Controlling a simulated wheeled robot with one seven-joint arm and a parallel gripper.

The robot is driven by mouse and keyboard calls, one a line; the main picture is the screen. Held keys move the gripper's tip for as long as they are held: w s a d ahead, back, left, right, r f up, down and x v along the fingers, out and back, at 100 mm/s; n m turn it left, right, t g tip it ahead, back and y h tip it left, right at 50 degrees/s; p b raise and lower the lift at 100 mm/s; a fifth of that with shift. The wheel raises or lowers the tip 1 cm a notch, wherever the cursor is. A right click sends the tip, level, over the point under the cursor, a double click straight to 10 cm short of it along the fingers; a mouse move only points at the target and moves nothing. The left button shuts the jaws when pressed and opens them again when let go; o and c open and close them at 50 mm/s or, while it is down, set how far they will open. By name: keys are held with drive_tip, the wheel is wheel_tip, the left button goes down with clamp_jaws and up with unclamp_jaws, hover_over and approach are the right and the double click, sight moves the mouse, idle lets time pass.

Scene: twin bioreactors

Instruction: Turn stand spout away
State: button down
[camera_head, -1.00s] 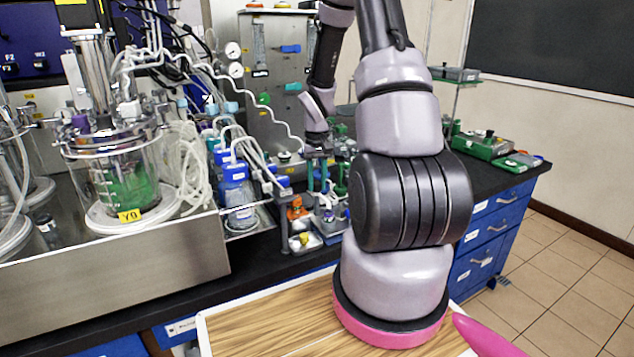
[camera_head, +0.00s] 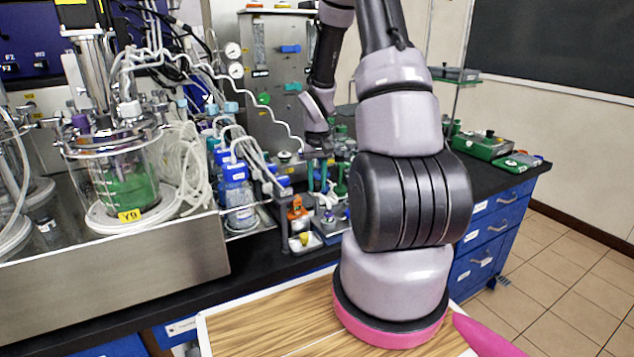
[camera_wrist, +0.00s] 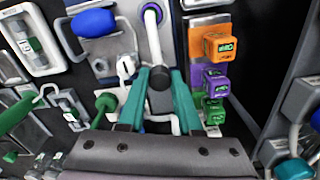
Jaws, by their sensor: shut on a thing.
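My gripper (camera_wrist: 159,84) has teal fingers, which close around the dark round tip of a pale tube in the wrist view. The tube, seemingly the stand spout (camera_wrist: 152,38), runs up the picture from the fingers to a purple-ringed end at the top. The tip sits between the fingertips, and its grip faces are partly hidden. In the head view my gripper (camera_head: 317,177) is small, pointing down among the bench items behind the blue-capped bottle. The spout cannot be made out there.
Orange, purple and green labelled blocks (camera_wrist: 216,75) stand close right of the fingers. A blue rounded part (camera_wrist: 93,22) is at upper left. In the head view, a glass vessel with green liquid (camera_head: 128,188) and a blue-capped bottle (camera_head: 237,195) stand left of my gripper.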

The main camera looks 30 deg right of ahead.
idle(0.3)
drive_tip(key=m, duration=0.5)
drive_tip(key=shift+w+a+m, duration=0.1)
drive_tip(key=shift+m, duration=0.2)
drive_tip(key=m, duration=0.6)
idle(0.4)
drive_tip(key=c, duration=0.6)
unclamp_jaws()
wheel_tip(320, 180, up, 11)
drive_tip(key=shift+f, duration=0.1)
